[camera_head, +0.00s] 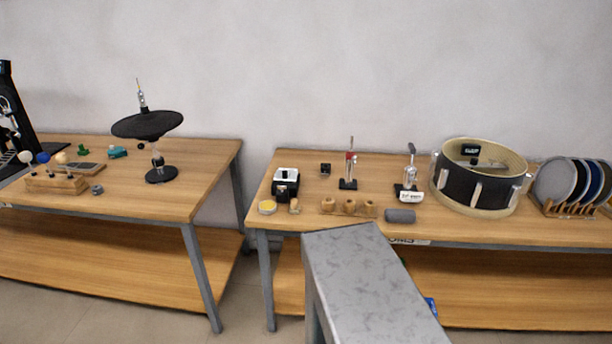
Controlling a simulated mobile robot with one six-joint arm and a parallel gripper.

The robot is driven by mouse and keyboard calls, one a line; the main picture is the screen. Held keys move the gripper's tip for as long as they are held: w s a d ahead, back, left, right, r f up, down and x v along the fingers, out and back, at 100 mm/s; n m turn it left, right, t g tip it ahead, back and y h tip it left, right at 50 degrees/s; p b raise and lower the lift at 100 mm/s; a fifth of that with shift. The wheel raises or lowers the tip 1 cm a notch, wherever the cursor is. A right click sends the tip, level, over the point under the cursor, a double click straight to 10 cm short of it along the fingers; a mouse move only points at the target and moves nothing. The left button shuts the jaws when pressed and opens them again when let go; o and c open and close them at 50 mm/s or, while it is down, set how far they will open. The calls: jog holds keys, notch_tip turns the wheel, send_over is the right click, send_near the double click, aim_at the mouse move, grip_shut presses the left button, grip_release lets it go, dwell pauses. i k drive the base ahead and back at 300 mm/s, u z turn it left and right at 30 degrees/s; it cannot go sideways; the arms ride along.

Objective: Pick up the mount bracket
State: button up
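I cannot tell for certain which thing is the mount bracket. One candidate is a small black block-like piece (326,170) lying by itself towards the back of the right workbench (225,233). Another small black piece (470,149) shows at the open top of the drum, and I cannot tell if it is fixed there. A black-and-white device (286,184) stands at the right bench's left end. My gripper is not in view.
A grey-topped narrow bench (365,265) stands in front of the right bench. The snare drum (460,181), a plate rack (574,209), a grey cylinder (400,215) and several wooden knobs crowd the right bench. The left bench holds a cymbal stand (148,125). A gap separates the benches.

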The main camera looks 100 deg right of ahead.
aim_at(324, 167)
jog(key=u, duration=0.2)
jog(key=k, duration=0.6)
jog(key=u, duration=1.35)
jog(key=k, duration=1.4)
jog(key=z, duration=0.05)
